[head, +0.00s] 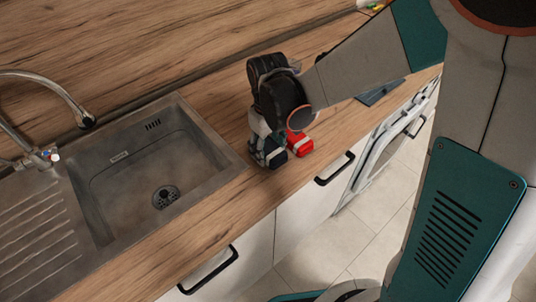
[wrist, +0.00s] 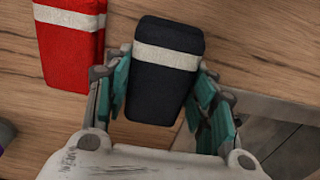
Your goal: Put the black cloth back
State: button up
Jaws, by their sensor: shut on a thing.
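The black cloth (wrist: 165,82) is a folded dark block with a pale band, between the two fingers of my gripper (wrist: 163,100) in the wrist view. My gripper is shut on it, with a finger against each side. In the head view my gripper (head: 266,148) points down over the counter right of the sink, and the black cloth (head: 276,158) shows at its fingertips, partly hidden. I cannot tell whether the cloth touches the counter. A red cloth (wrist: 72,50) with a similar pale band lies just beside it; it also shows in the head view (head: 300,145).
The steel sink (head: 160,170) with its tap (head: 50,85) lies to the left. The wooden counter (head: 180,262) has bare room along its front edge. A dark flat panel (head: 380,93) lies on the counter further right. Handled cabinet fronts (head: 300,205) stand below.

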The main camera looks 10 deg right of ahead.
aim_at(268, 146)
jog(key=shift+f, duration=0.9)
jog(key=shift+f+b, duration=0.15)
jog(key=shift+b, duration=0.25)
jog(key=o, duration=1.2)
jog(key=shift+r, duration=0.2)
notch_tip(268, 146, up, 12)
jog(key=p, duration=0.9)
